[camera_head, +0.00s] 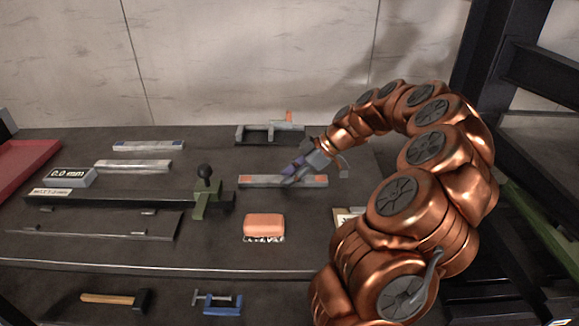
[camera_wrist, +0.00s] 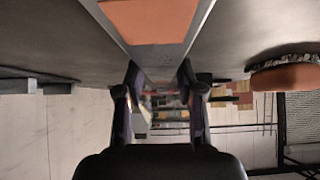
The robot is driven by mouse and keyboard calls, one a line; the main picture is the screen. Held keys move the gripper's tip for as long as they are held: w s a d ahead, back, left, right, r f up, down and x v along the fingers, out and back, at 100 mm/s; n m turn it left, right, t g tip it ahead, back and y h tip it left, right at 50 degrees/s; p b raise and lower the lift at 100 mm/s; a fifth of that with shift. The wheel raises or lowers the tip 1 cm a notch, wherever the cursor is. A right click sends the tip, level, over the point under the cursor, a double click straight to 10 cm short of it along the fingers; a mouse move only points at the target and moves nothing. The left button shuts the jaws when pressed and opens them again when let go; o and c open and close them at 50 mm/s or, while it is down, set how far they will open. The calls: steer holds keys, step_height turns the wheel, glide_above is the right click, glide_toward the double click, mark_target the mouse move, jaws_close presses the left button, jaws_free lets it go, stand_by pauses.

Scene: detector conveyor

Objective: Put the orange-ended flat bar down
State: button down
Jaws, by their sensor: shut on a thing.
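The orange-ended flat bar (camera_head: 262,181) is grey with an orange patch near each end. It lies level, left to right, at the middle of the bench in the head view. My gripper (camera_head: 291,178) comes in from the right and is shut on the bar near its middle. In the wrist view the bar (camera_wrist: 156,58) runs between the two fingers of my gripper (camera_wrist: 159,85), with one orange patch at the top. Whether the bar touches the bench top or hangs just above it I cannot tell.
The dark bench (camera_head: 160,250) also holds an orange brush-like block (camera_head: 263,226) in front of the bar, a green clamp with a black knob (camera_head: 206,190) to the left, and a grey fixture (camera_head: 268,133) behind. Two other flat bars (camera_head: 132,166) (camera_head: 148,146) lie at the back left.

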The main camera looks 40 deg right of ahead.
stand_by(0.3)
steer(key=c, duration=0.7)
jaws_free()
steer(key=shift+r, duration=0.1)
steer(key=v, duration=1.1)
steer(key=shift+s+d+r+b, duration=0.15)
steer(key=shift+d+r+b, duration=0.15)
steer(key=shift+b, duration=0.1)
